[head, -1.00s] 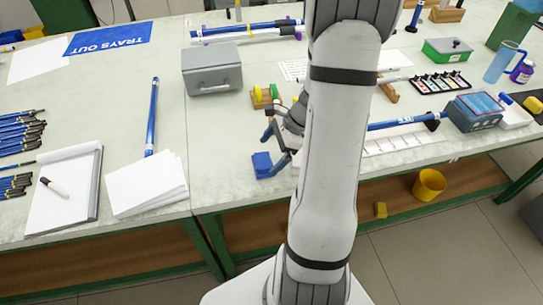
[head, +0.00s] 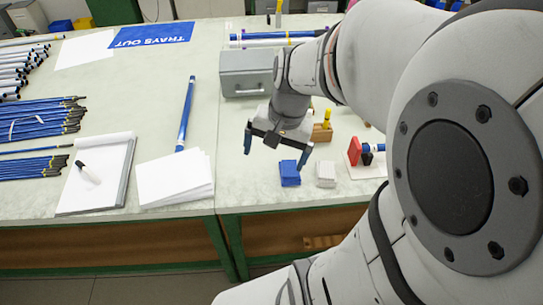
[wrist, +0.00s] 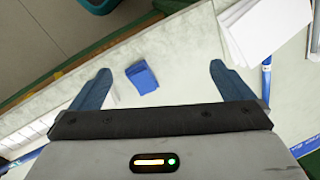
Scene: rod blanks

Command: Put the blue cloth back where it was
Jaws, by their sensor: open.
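The blue cloth (head: 290,173) is a small folded stack lying on the pale bench top near its front edge. A similar white cloth (head: 326,174) lies just to its right, with a narrow gap. My gripper (head: 276,152) is open and empty, above and a little behind the blue cloth. In the wrist view the blue cloth (wrist: 142,78) shows between my two spread fingers (wrist: 160,70), apart from both. How high the fingers are above the bench is hard to tell.
A grey metal box (head: 246,72) stands behind my gripper. A wooden block (head: 322,132) with a yellow piece and a red-ended stand (head: 355,152) are to the right. White sheets (head: 175,178) and a blue rod (head: 186,112) lie left. My arm hides the right side.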

